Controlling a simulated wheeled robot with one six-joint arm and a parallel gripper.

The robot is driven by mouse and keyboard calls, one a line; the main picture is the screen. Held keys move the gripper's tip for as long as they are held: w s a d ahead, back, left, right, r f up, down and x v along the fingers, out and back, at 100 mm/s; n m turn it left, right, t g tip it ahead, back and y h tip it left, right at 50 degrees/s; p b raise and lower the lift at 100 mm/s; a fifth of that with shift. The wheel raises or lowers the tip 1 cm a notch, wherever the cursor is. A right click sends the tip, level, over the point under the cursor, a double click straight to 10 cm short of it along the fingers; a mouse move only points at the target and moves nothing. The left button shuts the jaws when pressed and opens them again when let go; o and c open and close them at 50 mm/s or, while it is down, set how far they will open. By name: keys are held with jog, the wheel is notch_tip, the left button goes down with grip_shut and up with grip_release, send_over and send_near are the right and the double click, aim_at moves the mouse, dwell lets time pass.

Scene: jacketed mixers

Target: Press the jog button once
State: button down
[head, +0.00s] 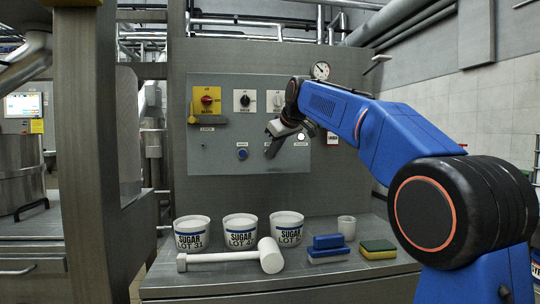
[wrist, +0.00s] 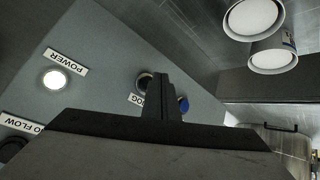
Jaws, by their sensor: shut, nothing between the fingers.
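My gripper (wrist: 160,78) is shut and empty, its fingertips pointing at the control panel. In the wrist view, its dark fingers stand just beside a dark-rimmed round button (wrist: 145,82) and partly cover it. An upside-down label, partly hidden and ending in "OG" (wrist: 136,99), sits next to that button. I cannot tell whether the fingertips touch it. In the head view, my gripper (head: 271,152) is in front of the grey panel (head: 222,92) and hides this spot. A blue button (head: 242,154) lies to its left; a blue button edge (wrist: 183,104) also shows right of the fingers.
A lit white POWER lamp (head: 300,136) is right of my gripper.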

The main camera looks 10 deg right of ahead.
jog(key=shift+s, duration=0.1)
jog(key=s, duration=0.4)
jog(key=shift+s+a, duration=0.1)
jog(key=shift+s, duration=0.3)
dwell(0.6)
jog(key=s+d+f+m+g+h, duration=0.1)
jog(key=s+d+f+m, duration=0.1)
jog(key=s+f, duration=1.2)
jog(key=s+d+f+m+g, duration=0.1)
jog(key=s+d+f, duration=0.3)
jog(key=s+f, duration=1)
jog(key=s+d+f+m+g+h, duration=0.1)
jog(key=s+d+f+m, duration=0.3)
jog(key=s+f, duration=1)
jog(key=s+g, duration=0.1)
jog(key=s, duration=0.4)
jog(key=shift+s+h, duration=0.15)
jog(key=shift+h, duration=0.15)
